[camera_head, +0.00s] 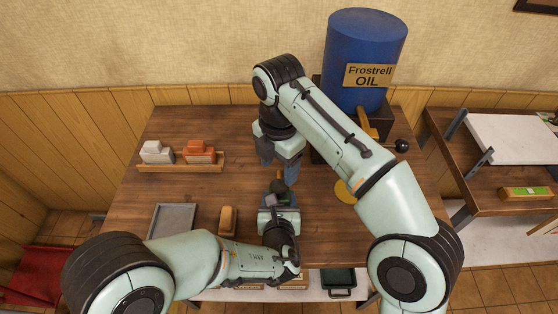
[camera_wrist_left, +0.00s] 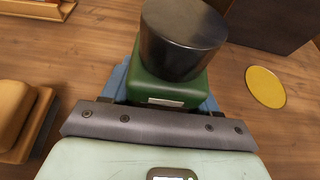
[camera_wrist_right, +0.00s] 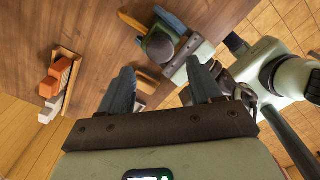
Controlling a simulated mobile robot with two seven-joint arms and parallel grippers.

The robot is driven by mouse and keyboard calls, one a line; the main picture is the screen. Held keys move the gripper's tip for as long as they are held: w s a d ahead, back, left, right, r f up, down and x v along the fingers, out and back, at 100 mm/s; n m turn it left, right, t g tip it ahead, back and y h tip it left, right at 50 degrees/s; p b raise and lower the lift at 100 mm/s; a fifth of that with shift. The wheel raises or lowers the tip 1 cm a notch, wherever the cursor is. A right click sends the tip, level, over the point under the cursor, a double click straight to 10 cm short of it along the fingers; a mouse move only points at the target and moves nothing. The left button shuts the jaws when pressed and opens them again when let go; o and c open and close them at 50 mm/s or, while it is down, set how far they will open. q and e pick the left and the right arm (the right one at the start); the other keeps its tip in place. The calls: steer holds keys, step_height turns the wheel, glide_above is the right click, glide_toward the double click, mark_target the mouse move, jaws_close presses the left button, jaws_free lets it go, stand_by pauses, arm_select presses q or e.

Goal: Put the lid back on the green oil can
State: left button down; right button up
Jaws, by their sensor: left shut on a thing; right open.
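The green oil can (camera_wrist_left: 168,85) stands between the fingers of my left gripper (camera_head: 279,201), which is shut on it. A dark, smooth cylindrical lid (camera_wrist_left: 184,38) sits on top of the can in the left wrist view. I cannot tell whether it is fully seated. In the head view the can (camera_head: 278,187) is small and partly hidden by my grippers. My right gripper (camera_wrist_right: 160,72) is open and empty, pointing down above and behind the can. The right wrist view shows the can (camera_wrist_right: 157,46) beyond its fingers, apart from them.
A blue oil drum (camera_head: 362,50) with a tap stands at the back right. A yellow disc (camera_wrist_left: 266,87) lies on the table (camera_head: 190,125). A wooden tray (camera_head: 180,168) holds white and orange blocks. A grey tray (camera_head: 171,220) and a tan block (camera_head: 228,220) lie at front left.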

mark_target(279, 186)
step_height(279, 186, down, 7)
steer(key=shift+f, duration=0.2)
stand_by(0.3)
steer(key=c, duration=1.1)
